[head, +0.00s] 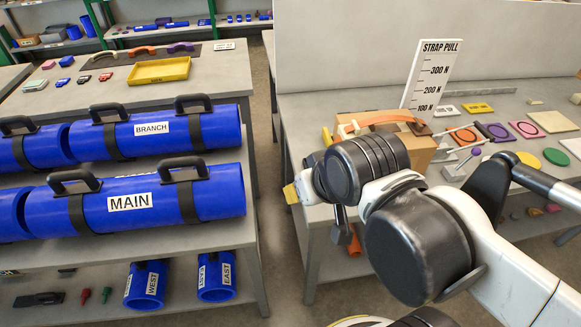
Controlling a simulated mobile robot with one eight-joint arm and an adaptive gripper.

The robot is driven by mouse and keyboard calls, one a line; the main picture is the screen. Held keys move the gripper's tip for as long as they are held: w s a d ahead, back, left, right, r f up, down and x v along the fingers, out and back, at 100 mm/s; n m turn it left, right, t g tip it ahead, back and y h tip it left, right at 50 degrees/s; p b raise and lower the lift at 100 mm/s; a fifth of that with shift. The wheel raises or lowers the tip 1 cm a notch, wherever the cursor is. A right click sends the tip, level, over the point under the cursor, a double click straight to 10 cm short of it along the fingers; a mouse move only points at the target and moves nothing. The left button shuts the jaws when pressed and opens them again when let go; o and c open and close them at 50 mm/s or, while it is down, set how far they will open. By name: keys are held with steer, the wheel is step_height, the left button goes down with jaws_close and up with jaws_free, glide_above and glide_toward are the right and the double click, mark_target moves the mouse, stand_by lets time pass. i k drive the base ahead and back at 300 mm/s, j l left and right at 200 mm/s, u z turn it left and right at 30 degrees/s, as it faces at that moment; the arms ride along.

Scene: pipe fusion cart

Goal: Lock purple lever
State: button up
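A small metal lever with a purple knob (476,152) stands on a pale base on the right bench, just beyond my arm. A purple square plate with a dark ring (497,132) lies to its right. Whether the lever is locked cannot be told at this size. My gripper (345,232) is at the far end of my arm, over the bench's front left edge, to the left of the purple lever and apart from it. My wrist hides most of it, so its fingers cannot be made out.
A cardboard box (408,150) with an orange strap (392,121) stands behind my wrist. A "STRAP PULL" scale board (432,75) rises behind it. Coloured plates and discs, such as a green disc (556,156), lie to the right. Blue pipes (150,200) fill the left rack.

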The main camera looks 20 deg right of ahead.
mark_target(474, 151)
steer(key=z, duration=0.5)
steer(key=k+j+z, duration=0.1)
steer(key=z, duration=0.85)
steer(key=k+z, duration=0.1)
steer(key=z, duration=0.4)
